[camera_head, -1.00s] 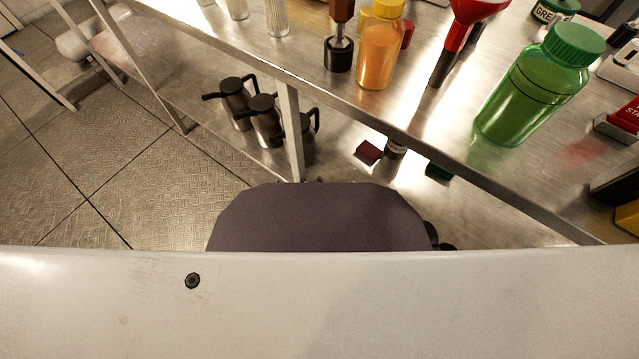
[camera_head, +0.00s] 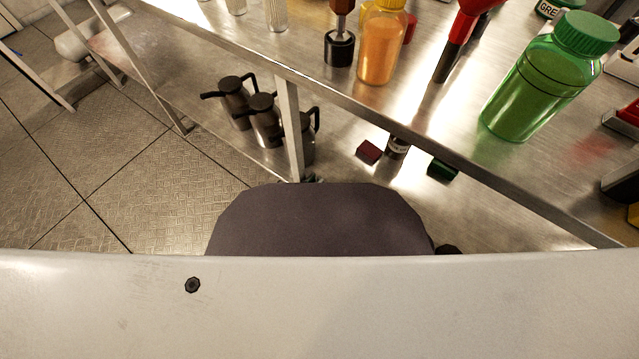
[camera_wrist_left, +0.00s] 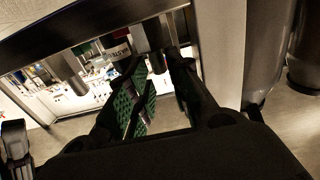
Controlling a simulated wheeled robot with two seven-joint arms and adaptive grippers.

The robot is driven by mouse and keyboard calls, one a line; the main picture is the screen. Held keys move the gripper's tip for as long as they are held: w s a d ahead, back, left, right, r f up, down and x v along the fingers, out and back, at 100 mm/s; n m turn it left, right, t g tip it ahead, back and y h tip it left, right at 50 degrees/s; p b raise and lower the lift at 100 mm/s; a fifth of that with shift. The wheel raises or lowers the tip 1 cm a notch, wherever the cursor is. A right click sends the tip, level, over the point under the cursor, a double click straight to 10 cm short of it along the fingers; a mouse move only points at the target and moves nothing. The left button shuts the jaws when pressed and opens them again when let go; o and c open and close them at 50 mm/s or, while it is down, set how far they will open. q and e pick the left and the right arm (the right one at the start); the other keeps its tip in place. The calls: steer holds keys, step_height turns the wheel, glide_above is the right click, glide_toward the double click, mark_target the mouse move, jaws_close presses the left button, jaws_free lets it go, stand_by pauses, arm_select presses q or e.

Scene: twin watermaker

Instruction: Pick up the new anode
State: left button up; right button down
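I cannot make out the new anode for sure in either view. In the left wrist view, my left gripper (camera_wrist_left: 163,108) has its green-padded fingers apart, with a gap between them. A grey cylinder (camera_wrist_left: 153,45) shows beyond the fingertips, beside a dark labelled container (camera_wrist_left: 115,50). I cannot tell whether either is the anode. Nothing clearly sits between the fingers. No gripper shows clearly in the head view, where my own pale body fills the lower part. My right gripper is not in view.
The steel bench (camera_head: 420,115) holds an orange bottle (camera_head: 381,48), a red funnel (camera_head: 468,25), a black-based tool (camera_head: 339,48) and a large green jar (camera_head: 540,85). Several dark jugs (camera_head: 262,115) and a dark red box (camera_head: 369,152) are on the lower shelf. Floor at left is clear.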

mark_target(318, 180)
arm_select(q)
steer(key=shift+b+x, duration=0.6)
steer(key=shift+x, duration=0.95)
steer(key=shift+c, duration=0.3)
jaws_close()
